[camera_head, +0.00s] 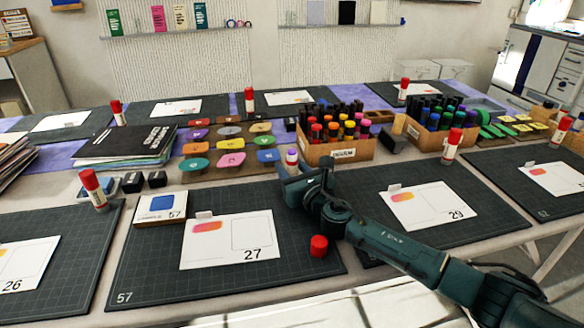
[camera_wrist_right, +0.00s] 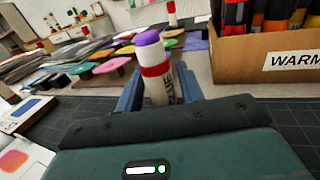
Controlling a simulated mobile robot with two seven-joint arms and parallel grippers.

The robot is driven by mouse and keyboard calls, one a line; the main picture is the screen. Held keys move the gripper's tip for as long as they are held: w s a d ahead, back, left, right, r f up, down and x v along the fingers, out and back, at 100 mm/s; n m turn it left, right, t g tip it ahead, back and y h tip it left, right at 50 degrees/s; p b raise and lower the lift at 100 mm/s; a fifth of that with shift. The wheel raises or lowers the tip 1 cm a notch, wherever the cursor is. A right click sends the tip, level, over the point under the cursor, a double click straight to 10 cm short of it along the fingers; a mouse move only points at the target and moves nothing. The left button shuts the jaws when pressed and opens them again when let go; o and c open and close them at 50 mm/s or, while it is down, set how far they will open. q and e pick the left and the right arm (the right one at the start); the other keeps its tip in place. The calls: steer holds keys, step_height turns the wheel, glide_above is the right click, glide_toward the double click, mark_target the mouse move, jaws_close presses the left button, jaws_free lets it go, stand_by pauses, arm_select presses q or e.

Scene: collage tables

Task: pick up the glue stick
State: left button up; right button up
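An uncapped glue stick (camera_wrist_right: 158,75) with a white body, a red band and a purple tip stands nearly upright between the fingers of my right gripper (camera_wrist_right: 160,88). The fingers lie close against both sides of it and look shut on it; its lower end is hidden. In the head view the glue stick (camera_head: 292,158) shows behind the front mat, left of the marker box, with my right gripper (camera_head: 291,172) at it. A loose red cap (camera_head: 318,246) lies on the front mat. My left gripper is not in view.
A cardboard box of markers (camera_head: 343,153) is close on the right of the glue stick. Coloured pads (camera_head: 231,159) lie to its left. Other red-capped glue sticks stand around, one at front left (camera_head: 94,190) and one at right (camera_head: 452,146). The front mat (camera_head: 150,265) holds cards.

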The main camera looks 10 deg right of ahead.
steer(key=c, duration=0.7)
